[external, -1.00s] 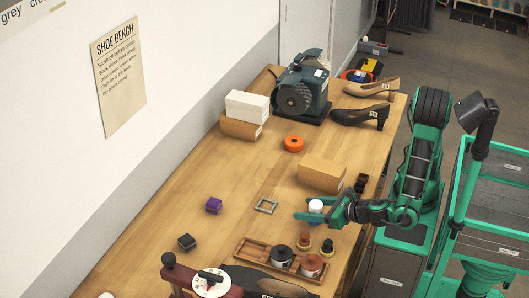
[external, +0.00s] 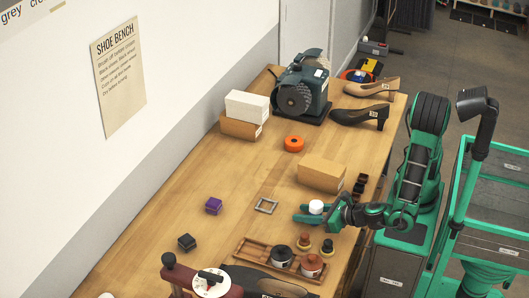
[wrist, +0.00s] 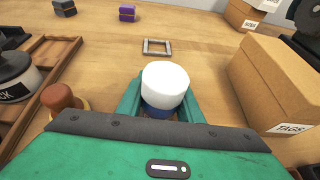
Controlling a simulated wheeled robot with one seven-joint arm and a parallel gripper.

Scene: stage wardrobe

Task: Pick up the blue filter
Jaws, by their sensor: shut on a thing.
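A short round thing with a white top and a blue lower part (wrist: 165,83) stands between my fingers in the wrist view; I take it for the blue filter. Its white top also shows in the external view (external: 316,207). My gripper (external: 308,214) is shut on it, with one green finger on each side at the level of the blue part. The fingers and palm hide most of the blue part. I cannot tell whether its base touches the bench.
A cardboard box (wrist: 285,80) stands close on the right in the wrist view. A grey square frame (wrist: 157,47) lies ahead. Bare bench surrounds the frame.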

